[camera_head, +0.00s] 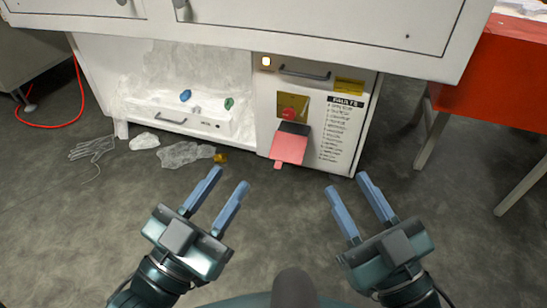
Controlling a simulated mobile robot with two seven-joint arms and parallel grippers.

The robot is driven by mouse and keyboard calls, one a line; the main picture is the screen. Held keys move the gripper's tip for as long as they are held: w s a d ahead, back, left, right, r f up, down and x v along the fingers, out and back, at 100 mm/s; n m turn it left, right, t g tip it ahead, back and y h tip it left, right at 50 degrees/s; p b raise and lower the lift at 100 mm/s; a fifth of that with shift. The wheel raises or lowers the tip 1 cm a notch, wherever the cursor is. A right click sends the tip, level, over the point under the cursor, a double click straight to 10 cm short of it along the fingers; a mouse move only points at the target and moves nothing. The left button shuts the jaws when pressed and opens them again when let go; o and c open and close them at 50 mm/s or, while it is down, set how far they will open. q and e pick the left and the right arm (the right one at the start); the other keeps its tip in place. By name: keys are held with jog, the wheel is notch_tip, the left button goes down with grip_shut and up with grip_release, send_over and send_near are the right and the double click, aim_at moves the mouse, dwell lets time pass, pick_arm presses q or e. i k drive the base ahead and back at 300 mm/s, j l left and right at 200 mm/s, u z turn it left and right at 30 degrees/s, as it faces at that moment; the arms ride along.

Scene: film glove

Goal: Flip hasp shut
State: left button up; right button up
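What looks like the hasp is a red-pink flap (289,148) on the lower front of a white cabinet. It hangs down and outward from a dark hinge strip (295,128). Above it is a yellow plate (293,101) with a round red part (288,114), uncovered by the flap. My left gripper (229,180) is open and empty, in front of the cabinet and left of the flap. My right gripper (348,185) is open and empty, right of the flap. Neither gripper touches anything.
The white cabinet (265,35) overhangs above. A handle (305,72) and a FAULTS label (338,130) are near the flap. Film scraps (182,154) lie on the floor at left, below an open drawer (185,115). A red bench (500,75) stands at right.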

aim_at(289, 148)
jog(key=z, duration=0.3)
jog(key=i+j+z, duration=0.15)
jog(key=z, duration=0.2)
jog(key=i+j+z, duration=0.1)
jog(key=j+z, duration=0.2)
jog(key=i+j+z, duration=0.1)
jog(key=j+z, duration=0.25)
jog(key=i+j+z, duration=0.1)
jog(key=j, duration=0.95)
jog(key=i+j+z, duration=0.15)
jog(key=j, duration=0.35)
jog(key=i+l, duration=0.35)
jog(key=l, duration=0.2)
